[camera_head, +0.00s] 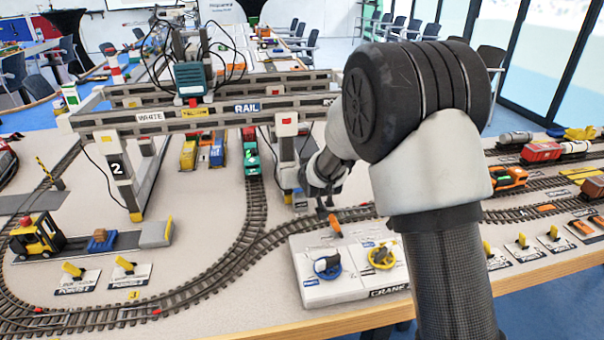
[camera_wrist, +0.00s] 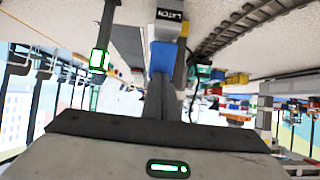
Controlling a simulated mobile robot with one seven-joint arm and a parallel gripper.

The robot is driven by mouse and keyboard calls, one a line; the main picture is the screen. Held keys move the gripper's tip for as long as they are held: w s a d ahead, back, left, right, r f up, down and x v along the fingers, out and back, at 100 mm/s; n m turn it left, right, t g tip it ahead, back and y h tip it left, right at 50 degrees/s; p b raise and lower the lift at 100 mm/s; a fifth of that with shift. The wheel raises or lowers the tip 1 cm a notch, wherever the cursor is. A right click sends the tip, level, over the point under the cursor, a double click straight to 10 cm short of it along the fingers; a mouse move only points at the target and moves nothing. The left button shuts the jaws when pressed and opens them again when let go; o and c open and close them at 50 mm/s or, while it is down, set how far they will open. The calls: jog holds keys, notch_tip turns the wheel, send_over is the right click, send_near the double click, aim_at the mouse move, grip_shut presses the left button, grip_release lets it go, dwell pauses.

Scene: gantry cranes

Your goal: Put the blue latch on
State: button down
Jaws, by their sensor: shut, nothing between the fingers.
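The blue latch (camera_wrist: 163,57) shows in the wrist view as a small blue block, just below a dark label reading LATCH (camera_wrist: 170,14). My gripper's fingers (camera_wrist: 160,86) are shut and empty, with their tips right at the latch's near edge. I cannot tell whether they touch it. In the head view my gripper (camera_head: 323,205) is low beside the crane's right leg (camera_head: 287,160), behind the control panel. The latch cannot be made out there, where my gripper and arm cover part of the area.
The gantry crane beam (camera_head: 205,117) spans the tracks left of my arm. The white control panel (camera_head: 330,288), with a blue wheel, a yellow wheel and an orange lever (camera_head: 335,225), stands close in front of my gripper. A green-lit piece (camera_wrist: 99,58) shows left of the latch.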

jog(key=shift+w+f, duration=0.1)
jog(key=shift+w, duration=0.05)
jog(key=shift+f, duration=0.1)
jog(key=shift+s+d+f+b, duration=0.15)
jog(key=shift+s+f+b, duration=0.15)
jog(key=shift+s+b, duration=0.35)
jog(key=shift+r, duration=0.15)
